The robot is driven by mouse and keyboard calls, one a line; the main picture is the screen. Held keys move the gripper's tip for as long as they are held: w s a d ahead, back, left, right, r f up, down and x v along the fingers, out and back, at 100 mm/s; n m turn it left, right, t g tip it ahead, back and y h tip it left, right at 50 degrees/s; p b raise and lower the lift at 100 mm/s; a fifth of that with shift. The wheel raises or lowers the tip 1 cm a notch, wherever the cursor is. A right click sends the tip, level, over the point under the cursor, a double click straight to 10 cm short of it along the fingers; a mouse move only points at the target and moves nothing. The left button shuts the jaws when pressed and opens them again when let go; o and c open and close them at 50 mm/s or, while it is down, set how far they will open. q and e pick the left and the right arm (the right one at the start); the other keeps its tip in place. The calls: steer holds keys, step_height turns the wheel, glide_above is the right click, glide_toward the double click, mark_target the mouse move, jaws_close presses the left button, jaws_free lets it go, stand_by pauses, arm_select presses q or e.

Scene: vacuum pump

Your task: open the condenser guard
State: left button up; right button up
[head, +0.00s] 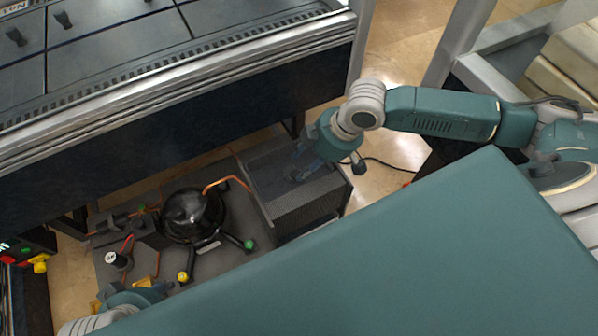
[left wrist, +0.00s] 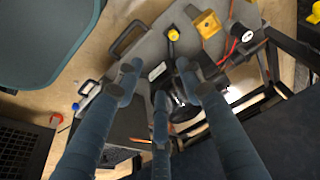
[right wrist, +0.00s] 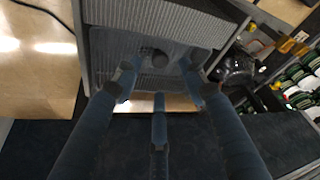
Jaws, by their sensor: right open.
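The condenser guard (head: 300,205) is a dark grey mesh box at the right end of the pump's base plate in the head view. Its mesh also fills the top of the right wrist view (right wrist: 120,60), with a small dark round knob (right wrist: 160,57) on it. My right gripper (head: 298,170) is over the guard's top, and in the right wrist view its open fingers (right wrist: 157,76) are spread around the knob. Whether they touch it I cannot tell. My left gripper (left wrist: 160,88) is open and empty over the pump's base plate, at the lower left in the head view.
A black round compressor (head: 190,215) with copper pipes sits left of the guard on the grey base plate (head: 212,262). A dark bench (head: 180,120) with a metal edge rises behind. A black cable (head: 395,165) lies on the floor to the right.

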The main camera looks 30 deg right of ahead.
mark_target(296, 173)
steer(key=b+x, duration=0.1)
steer(key=x, duration=0.4)
arm_select(q)
steer(key=w+d+r+t, duration=0.1)
steer(key=w+r+t, duration=0.1)
steer(key=w, duration=0.3)
steer(key=w+d+r+t+h, duration=0.1)
steer(key=w+d+r+t, duration=0.1)
steer(key=w, duration=0.4)
steer(key=shift+d+r+t, duration=0.2)
steer(key=shift+t, duration=0.3)
arm_select(e)
steer(key=shift+w+a+f, duration=0.1)
steer(key=shift+f, duration=0.15)
jaws_close()
